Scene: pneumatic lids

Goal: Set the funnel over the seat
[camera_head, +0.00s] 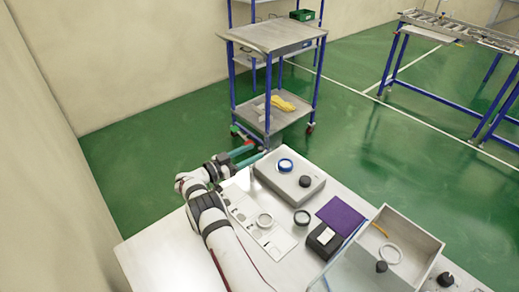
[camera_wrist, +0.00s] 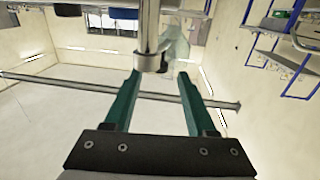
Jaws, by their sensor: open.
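My gripper (camera_head: 252,154) is at the left of the grey box, its two green fingers pointing right and spread apart. In the wrist view, my gripper (camera_wrist: 160,80) is open, and a metal tube with a collar (camera_wrist: 148,40) and a pale translucent shape (camera_wrist: 177,50) appear beyond the fingertips; I cannot tell what they are. I cannot make out a funnel for certain. The grey box (camera_head: 300,197) carries a blue-and-white ring (camera_head: 285,165) and a black knob (camera_head: 305,181). I cannot tell which part is the seat.
A dark round part (camera_head: 301,217), a black box (camera_head: 324,238) and a purple mat (camera_head: 341,215) lie on the bench. An open-topped bin (camera_head: 415,236) stands at right, holding a pale ring (camera_head: 390,253). A blue-framed cart (camera_head: 270,38) stands behind on the green floor.

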